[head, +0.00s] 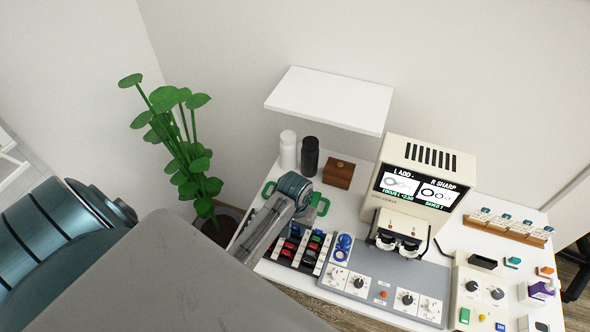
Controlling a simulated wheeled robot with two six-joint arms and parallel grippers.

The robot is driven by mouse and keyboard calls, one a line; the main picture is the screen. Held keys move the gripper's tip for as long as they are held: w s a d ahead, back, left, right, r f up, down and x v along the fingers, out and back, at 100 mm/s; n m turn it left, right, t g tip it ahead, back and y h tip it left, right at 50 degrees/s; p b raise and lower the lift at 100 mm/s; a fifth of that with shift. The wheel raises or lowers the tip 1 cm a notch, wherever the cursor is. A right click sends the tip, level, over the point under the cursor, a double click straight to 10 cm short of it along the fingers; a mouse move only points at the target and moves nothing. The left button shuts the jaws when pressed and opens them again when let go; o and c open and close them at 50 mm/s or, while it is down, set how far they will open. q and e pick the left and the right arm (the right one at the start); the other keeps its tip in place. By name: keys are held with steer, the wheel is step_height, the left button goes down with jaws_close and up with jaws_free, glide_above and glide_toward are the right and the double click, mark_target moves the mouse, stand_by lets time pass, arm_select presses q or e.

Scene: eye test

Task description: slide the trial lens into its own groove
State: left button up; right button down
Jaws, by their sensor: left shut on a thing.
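My left arm comes in from the left and reaches over the lens case (312,256), a dark rack with several red, green and blue lenses in rows. My left gripper (303,214) is at the case's far end, mostly hidden by my own wrist. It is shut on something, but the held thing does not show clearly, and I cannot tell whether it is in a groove. Blue ring-shaped pieces (342,248) are at the right of the case. Which groove belongs to the trial lens cannot be told. My right gripper is out of view.
A beige instrument (416,158) with a lit screen stands behind a grey dial panel (384,284). White (288,150) and black (309,156) bottles and a brown box (339,172) stand behind my wrist. A white shelf (330,98) overhangs them. A plant (178,140) is at left.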

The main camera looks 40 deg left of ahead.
arm_select(q)
steer(key=shift+f, duration=0.25)
steer(key=shift+f, duration=1.1)
steer(key=shift+f, duration=0.2)
steer(key=o, duration=1)
